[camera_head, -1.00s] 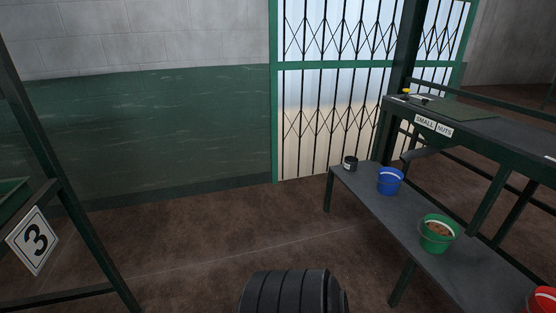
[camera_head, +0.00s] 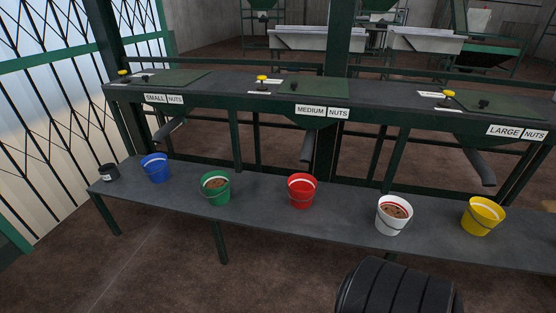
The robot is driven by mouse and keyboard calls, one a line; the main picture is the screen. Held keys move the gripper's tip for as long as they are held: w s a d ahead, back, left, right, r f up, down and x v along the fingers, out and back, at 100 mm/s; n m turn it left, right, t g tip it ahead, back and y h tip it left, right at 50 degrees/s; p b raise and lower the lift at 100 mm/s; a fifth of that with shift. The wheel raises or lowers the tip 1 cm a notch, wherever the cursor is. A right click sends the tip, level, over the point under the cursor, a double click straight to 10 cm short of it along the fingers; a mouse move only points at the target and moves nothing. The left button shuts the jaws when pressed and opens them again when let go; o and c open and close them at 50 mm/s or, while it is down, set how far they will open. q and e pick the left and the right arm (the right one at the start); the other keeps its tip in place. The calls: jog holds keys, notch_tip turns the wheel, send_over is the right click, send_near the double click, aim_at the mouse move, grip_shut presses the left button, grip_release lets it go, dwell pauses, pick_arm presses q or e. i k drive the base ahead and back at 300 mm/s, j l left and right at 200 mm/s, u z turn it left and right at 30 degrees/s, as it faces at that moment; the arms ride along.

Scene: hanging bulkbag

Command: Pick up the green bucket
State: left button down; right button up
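The green bucket (camera_head: 215,190) stands upright on a long low grey bench, between a blue bucket and a red bucket. Brown contents show inside it, and a pale band runs along its rim. No gripper touches it. Neither of my grippers is in view. A black ribbed part of mine shows at the bottom right.
The grey bench (camera_head: 255,207) also carries a small black pot (camera_head: 109,173), blue bucket (camera_head: 155,169), red bucket (camera_head: 302,192), white bucket (camera_head: 393,216) and yellow bucket (camera_head: 482,217). A higher shelf (camera_head: 225,103) with nut labels and chutes overhangs behind. The brown floor in front is clear.

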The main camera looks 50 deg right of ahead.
aim_at(215, 184)
jog(key=z, duration=1.05)
